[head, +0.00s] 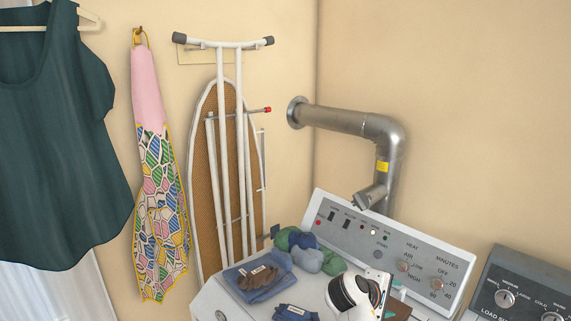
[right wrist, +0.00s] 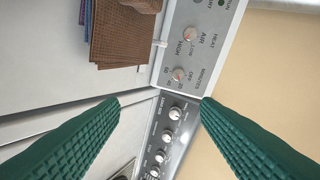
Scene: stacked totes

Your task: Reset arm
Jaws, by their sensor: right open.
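My right gripper (right wrist: 161,102) shows in the right wrist view as two green ribbed fingers spread wide apart, with nothing between them. Past the fingertips are the dryer's white control panel (right wrist: 196,45) and the dark washer panel (right wrist: 168,135). In the head view my white and black right wrist (head: 350,293) is low in the picture, in front of the dryer panel (head: 340,235); the fingers are hard to make out there. My left gripper is in neither view.
Folded blue and brown cloths (head: 262,280) and a green and blue pile (head: 305,250) lie on the dryer top. A folded brown cloth (right wrist: 125,35) is near my right gripper. A metal duct (head: 385,150), ironing board (head: 205,150), apron (head: 158,190) and green top (head: 55,140) are behind.

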